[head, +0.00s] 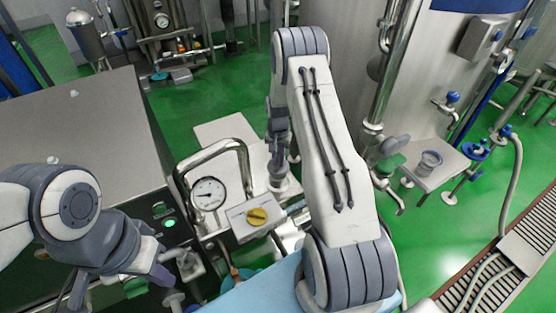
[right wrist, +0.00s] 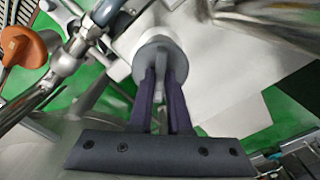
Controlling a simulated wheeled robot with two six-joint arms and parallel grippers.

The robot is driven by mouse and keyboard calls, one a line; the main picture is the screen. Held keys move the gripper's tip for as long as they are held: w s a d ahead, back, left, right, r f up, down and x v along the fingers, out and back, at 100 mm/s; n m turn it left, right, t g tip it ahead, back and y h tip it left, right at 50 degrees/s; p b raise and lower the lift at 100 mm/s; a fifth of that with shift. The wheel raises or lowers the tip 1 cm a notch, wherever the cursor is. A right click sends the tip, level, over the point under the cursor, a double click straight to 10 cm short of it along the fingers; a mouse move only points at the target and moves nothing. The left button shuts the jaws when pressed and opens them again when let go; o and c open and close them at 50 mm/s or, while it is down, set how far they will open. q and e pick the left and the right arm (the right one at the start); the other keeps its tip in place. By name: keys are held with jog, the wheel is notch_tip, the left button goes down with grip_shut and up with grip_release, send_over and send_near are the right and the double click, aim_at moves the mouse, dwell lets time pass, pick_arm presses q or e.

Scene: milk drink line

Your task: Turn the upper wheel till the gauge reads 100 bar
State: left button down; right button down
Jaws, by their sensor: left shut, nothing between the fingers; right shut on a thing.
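The round white gauge (head: 208,193) stands inside a bent steel pipe, left of centre in the head view. Its needle points roughly left, but the figures are too small to read. My right gripper (head: 277,178) reaches down behind my right arm. In the right wrist view its two dark fingers (right wrist: 162,80) are shut on the raised bar of a grey round wheel (right wrist: 150,55). In the head view that wheel is mostly hidden, and I cannot tell whether it is the upper one. My left gripper (head: 160,278) is shut and empty at lower left, apart from the gauge.
A steel cabinet (head: 80,120) with a lit green button (head: 169,223) stands at left. A large steel tank (head: 340,60) and pipes stand behind my right arm. An orange-brown part (right wrist: 25,46) shows in the wrist view.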

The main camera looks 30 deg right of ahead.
aim_at(278, 161)
jog(key=c, duration=0.9)
grip_release()
jog(key=shift+o, duration=0.2)
jog(key=shift+r, duration=0.15)
notch_tip(278, 161, up, 10)
jog(key=b, duration=0.3)
jog(key=shift+r, duration=0.1)
dwell(0.3)
